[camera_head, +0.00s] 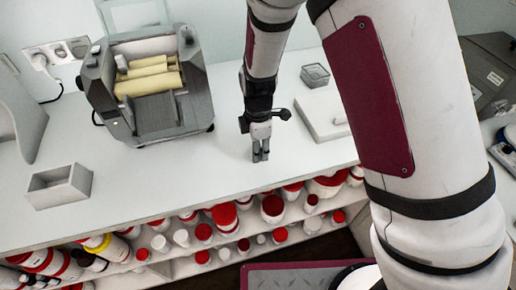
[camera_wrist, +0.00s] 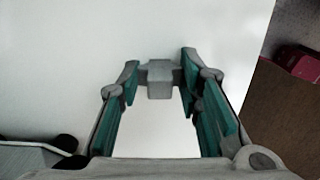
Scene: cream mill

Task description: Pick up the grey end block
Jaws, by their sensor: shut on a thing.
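The small grey end block (camera_wrist: 160,78) sits between my two fingertips in the wrist view, with a pad against each side. My gripper (camera_wrist: 160,80) is shut on it. In the head view my gripper (camera_head: 260,155) points down over the white counter, right of the mill. The block is too small there to tell apart from the fingertips. I cannot tell whether it touches the counter or hangs just above it.
The grey mill (camera_head: 150,85) with cream rollers stands left of my gripper. An open grey box (camera_head: 60,186) is at the counter's left. A white slab (camera_head: 323,114) and a small clear container (camera_head: 315,75) lie to the right. Red-lidded jars (camera_head: 272,208) fill the shelf below.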

